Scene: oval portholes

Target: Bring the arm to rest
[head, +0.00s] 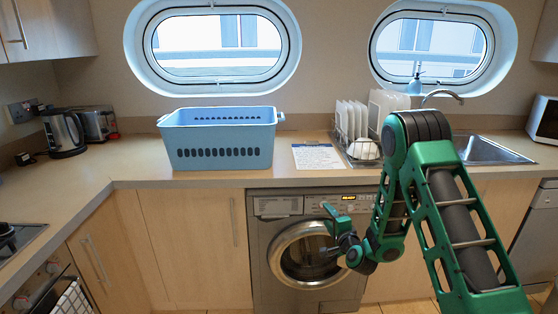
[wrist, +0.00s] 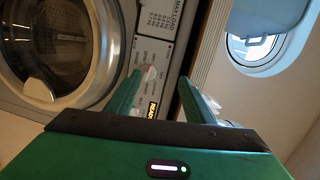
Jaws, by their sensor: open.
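My green arm stands at the right in the head view, bent at the elbow above the counter. Beyond the fingers lies the machine's control panel (wrist: 151,52) with a lit yellow display. The round door is at the left there and looks closed. I cannot tell how far the fingertips are from the panel.
The counter (head: 130,172) runs above the machine. A blue basket (head: 222,158), a paper sheet (head: 318,157) and a dish rack (head: 362,152) with plates stand on it. A kettle (head: 64,134) and toaster are at the left, a sink (head: 488,150) at the right. Some floor shows below.

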